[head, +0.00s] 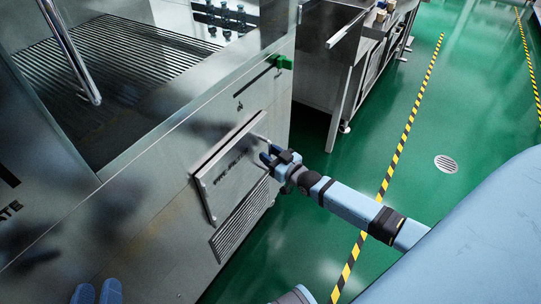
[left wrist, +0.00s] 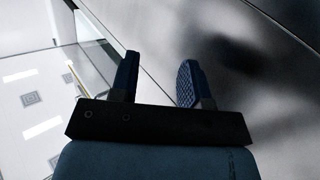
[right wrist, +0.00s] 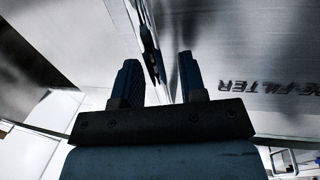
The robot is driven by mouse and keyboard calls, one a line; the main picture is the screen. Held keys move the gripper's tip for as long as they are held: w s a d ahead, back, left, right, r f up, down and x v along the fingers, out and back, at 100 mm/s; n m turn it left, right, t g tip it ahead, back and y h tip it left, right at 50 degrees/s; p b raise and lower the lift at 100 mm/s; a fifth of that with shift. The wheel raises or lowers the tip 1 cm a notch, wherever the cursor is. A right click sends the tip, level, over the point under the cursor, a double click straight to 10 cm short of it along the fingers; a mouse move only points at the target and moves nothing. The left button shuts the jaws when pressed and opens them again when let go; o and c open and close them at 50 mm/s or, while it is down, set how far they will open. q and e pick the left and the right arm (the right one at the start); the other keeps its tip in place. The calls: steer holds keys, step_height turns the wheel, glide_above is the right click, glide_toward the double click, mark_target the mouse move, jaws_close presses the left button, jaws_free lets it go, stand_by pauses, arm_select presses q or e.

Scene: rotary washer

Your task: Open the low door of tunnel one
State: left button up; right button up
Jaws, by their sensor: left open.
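The low door (head: 225,178) is a flat metal panel with dark lettering, low on the side of the metal washer (head: 150,195). In the right wrist view its lettered face (right wrist: 265,88) reads as a pre-filter panel. My right gripper (head: 267,154) is at the door's right edge. Its fingers (right wrist: 160,75) are apart, with a narrow dark upright part and a metal edge seen between them; I cannot tell whether they touch. My left gripper (head: 97,291) is low at the bottom left, away from the door. Its fingers (left wrist: 157,78) are apart and empty.
A louvred vent (head: 240,218) is below the door. A green knob (head: 281,62) is above it at the washer's corner. A metal table (head: 345,60) stands behind. The green floor to the right is clear, with yellow-black stripes (head: 405,140) and a round drain (head: 446,164).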

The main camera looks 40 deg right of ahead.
jaws_close()
steer(key=shift+s, duration=0.1)
